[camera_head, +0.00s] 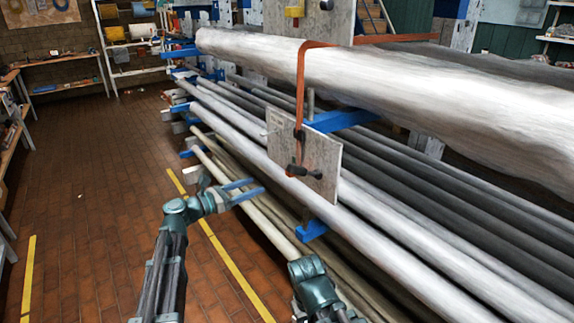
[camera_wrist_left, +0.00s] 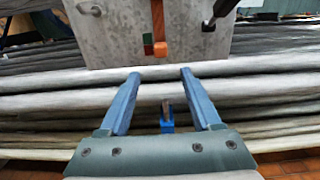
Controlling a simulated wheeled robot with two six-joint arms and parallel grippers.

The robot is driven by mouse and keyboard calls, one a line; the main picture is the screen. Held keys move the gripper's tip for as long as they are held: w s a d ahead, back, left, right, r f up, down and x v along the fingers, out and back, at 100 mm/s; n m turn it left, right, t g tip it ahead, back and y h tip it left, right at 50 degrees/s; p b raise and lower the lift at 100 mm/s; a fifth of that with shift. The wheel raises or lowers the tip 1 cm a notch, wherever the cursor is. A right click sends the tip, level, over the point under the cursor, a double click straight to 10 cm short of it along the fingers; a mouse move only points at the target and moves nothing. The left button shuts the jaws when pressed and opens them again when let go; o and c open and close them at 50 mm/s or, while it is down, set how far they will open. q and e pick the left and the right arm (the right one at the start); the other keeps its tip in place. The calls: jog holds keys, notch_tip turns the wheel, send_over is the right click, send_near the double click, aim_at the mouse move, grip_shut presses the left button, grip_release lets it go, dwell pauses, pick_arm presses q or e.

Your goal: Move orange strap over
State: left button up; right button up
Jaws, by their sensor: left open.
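The orange strap (camera_head: 300,85) runs over the top of the large pale wrapped mast (camera_head: 400,85) and hangs down its near side. Its lower part passes in front of a grey plate (camera_head: 318,172) near a black clamp-like handle. In the left wrist view the strap (camera_wrist_left: 158,20) hangs over the grey plate (camera_wrist_left: 110,35), with a small green patch beside its lower end. My left gripper (camera_head: 258,187) is open and empty, left of and below the plate. In the left wrist view its fingers (camera_wrist_left: 160,76) point toward the plate's lower edge, apart from the strap. My right gripper is not visible.
Several long poles (camera_head: 400,240) lie on blue rack arms (camera_head: 340,119) below the mast. A second grey plate (camera_head: 335,20) stands behind the mast. Shelves (camera_head: 135,45) and a workbench (camera_head: 65,60) stand at the back left. The brick floor (camera_head: 90,180) on the left is clear.

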pick_arm(q)
jog(key=x, duration=1.4)
jog(key=shift+f, duration=0.1)
jog(key=shift+s, duration=0.1)
grip_shut()
dwell(1.0)
